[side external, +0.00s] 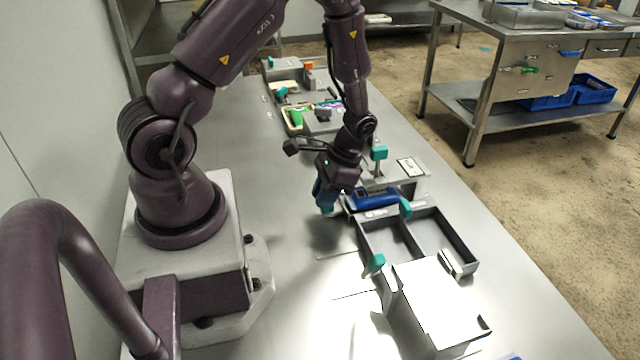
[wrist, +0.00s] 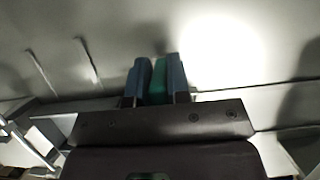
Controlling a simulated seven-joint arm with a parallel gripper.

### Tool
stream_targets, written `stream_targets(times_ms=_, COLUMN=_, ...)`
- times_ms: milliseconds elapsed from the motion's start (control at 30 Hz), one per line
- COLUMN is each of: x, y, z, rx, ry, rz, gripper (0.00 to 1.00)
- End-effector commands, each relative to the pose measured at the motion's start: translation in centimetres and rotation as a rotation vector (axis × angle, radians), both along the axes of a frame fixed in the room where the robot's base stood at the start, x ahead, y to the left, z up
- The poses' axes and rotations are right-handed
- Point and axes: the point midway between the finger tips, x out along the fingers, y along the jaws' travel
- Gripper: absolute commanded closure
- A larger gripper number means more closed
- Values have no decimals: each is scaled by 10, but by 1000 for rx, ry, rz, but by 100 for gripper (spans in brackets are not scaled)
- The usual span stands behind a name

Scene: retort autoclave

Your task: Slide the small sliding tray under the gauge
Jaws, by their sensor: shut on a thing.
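My gripper (side external: 326,203) points down at the left end of a grey fixture. In the wrist view its two blue fingers (wrist: 157,82) are shut on a teal handle (wrist: 158,80). The handle seems to belong to the small sliding tray, whose body I cannot make out clearly beside the gripper. A blue piece (side external: 377,197) lies just right of the gripper, on the fixture. The likely gauge is the upright stem with a teal head (side external: 379,153) behind it, next to a labelled plate (side external: 410,167).
A grey two-compartment bin (side external: 447,236) with teal tabs stands in front, near a white-topped box (side external: 438,298). Several small parts and a tray with a green item (side external: 297,117) lie farther back. The bench (side external: 290,270) left of the bin is clear.

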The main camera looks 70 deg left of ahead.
Motion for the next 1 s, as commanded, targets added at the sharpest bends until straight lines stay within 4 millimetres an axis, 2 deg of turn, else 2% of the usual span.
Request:
stream_targets(times_ms=33, x=2, y=-6, z=1, rx=-7, ry=-3, rz=-1, gripper=100)
stream_targets(times_ms=200, x=2, y=-7, z=1, rx=-9, ry=-2, rz=-1, gripper=100)
stream_targets(times_ms=233, x=2, y=-7, z=1, rx=-9, ry=-2, rz=-1, gripper=78)
stream_targets(times_ms=300, x=2, y=-7, z=1, rx=-9, ry=-2, rz=-2, gripper=62)
stream_targets(times_ms=333, x=2, y=-7, z=1, rx=-9, ry=-2, rz=-2, gripper=57)
stream_targets(times_ms=600, x=1, y=-5, z=1, rx=-7, ry=0, rz=0, gripper=57)
stream_targets(times_ms=733, x=5, y=-4, z=8, rx=-6, ry=-2, rz=-1, gripper=57)
stream_targets(times_ms=867, x=14, y=-4, z=29, rx=-4, ry=-7, rz=-2, gripper=57)
stream_targets(times_ms=1000, x=26, y=-4, z=59, rx=-4, ry=-8, rz=-2, gripper=57)
